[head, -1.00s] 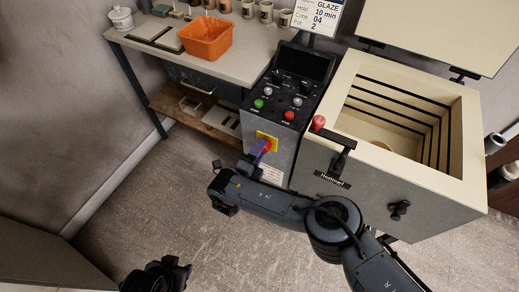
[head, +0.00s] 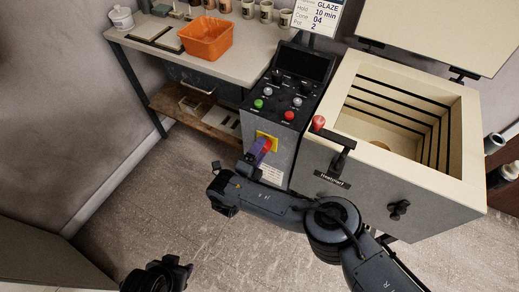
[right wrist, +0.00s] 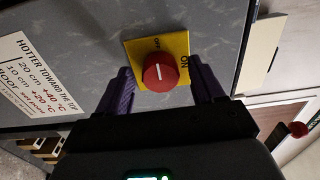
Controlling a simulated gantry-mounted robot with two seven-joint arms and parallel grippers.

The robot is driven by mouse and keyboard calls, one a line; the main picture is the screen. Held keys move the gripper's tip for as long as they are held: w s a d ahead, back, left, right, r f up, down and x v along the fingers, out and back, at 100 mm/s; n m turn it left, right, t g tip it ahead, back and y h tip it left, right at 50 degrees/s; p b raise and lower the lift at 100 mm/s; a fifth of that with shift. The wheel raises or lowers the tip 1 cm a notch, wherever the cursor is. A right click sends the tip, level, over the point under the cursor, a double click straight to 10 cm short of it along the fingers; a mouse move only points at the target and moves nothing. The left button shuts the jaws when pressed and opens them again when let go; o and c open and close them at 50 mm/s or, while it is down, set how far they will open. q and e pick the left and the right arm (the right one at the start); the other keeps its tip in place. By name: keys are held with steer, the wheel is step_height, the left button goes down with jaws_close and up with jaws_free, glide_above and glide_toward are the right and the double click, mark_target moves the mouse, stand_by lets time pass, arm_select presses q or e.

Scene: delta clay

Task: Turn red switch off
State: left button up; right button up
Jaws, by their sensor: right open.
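The red switch (right wrist: 160,72) is a round knob with a white line, on a yellow plate (right wrist: 180,45) on the grey control box. In the right wrist view the line points up toward the OFF label; the ON label is to the right. My right gripper (right wrist: 159,74) is open, with one purple finger on each side of the knob. Gaps show, so I see no grip on it. In the head view the purple fingers (head: 257,151) partly cover the switch (head: 267,146). My left gripper (head: 165,274) is dark at the bottom edge; its jaws are unclear.
The control box has several buttons and knobs (head: 283,100) on top. The open kiln (head: 400,195) stands to its right, with a red-knobbed handle (head: 318,123) near. A bench (head: 250,62) with an orange bin (head: 206,38) is behind left. The floor at left is clear.

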steer(key=p+v, duration=0.4)
steer(key=v, duration=0.6)
steer(key=shift+s+p, duration=0.25)
steer(key=shift+p, duration=0.1)
steer(key=shift+s+a, duration=0.1)
steer(key=shift+a, duration=0.05)
